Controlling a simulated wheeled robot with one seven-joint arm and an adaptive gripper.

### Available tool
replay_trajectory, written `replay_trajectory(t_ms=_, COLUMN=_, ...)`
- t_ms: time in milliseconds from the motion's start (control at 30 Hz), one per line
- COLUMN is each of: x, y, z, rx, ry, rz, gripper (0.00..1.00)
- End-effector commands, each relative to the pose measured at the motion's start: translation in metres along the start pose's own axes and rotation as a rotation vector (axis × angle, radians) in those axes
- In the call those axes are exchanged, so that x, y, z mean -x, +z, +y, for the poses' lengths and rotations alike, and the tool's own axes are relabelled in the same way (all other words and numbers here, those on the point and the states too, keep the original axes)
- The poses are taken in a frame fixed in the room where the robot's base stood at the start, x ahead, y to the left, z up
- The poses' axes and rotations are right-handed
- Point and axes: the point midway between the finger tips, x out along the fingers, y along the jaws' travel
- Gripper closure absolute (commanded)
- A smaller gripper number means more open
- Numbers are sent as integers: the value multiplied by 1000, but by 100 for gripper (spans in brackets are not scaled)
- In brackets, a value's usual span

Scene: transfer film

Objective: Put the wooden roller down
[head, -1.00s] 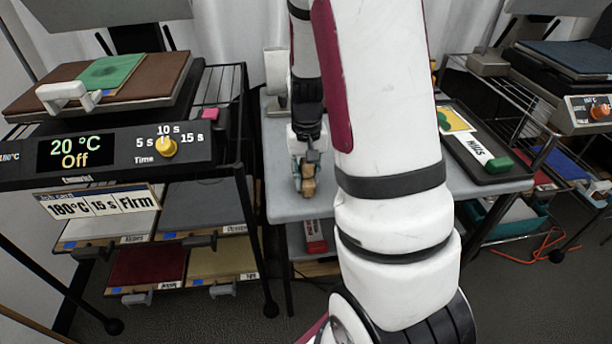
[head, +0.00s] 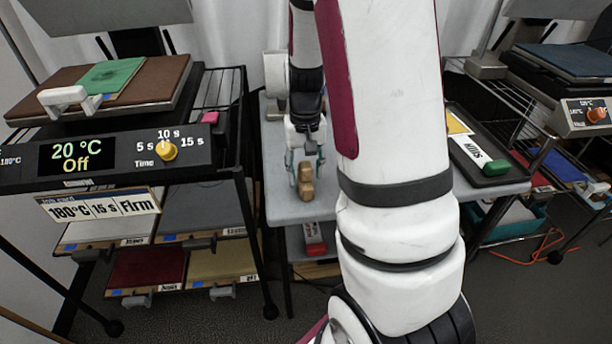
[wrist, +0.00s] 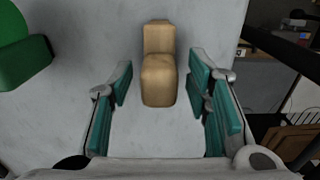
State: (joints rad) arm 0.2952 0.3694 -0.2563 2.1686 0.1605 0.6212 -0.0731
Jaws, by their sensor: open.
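The wooden roller (head: 306,182) is a tan wooden piece with a thicker end and a narrower end. It rests on the grey table (head: 283,207) near its front left part. In the wrist view the roller (wrist: 158,75) lies between and just beyond my gripper's fingers. My gripper (head: 306,158) is open, with the teal finger pads standing apart on either side of the roller. In the wrist view, clear gaps show between the roller and the pads of my gripper (wrist: 160,92). My own arm hides the middle of the table in the head view.
A heat press with a dial (head: 167,152) stands at the left, over a rack of boards. A dark tray (head: 497,174) with a green-ended item lies on the table's right. A green object (wrist: 22,55) shows at the wrist view's left. A white roll stands behind my gripper.

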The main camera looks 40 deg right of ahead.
Motion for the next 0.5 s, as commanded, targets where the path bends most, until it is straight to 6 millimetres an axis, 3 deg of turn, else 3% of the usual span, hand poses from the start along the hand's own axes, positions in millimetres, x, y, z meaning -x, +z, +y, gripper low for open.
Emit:
replay_trajectory(t_ms=33, x=15, y=0, z=0, rx=1, ry=-1, rz=5, gripper=55)
replay_trajectory(t_ms=200, x=50, y=0, z=0, rx=1, ry=0, rz=5, gripper=55)
replay_trajectory(t_ms=500, x=87, y=0, z=0, rx=0, ry=1, rz=2, gripper=55)
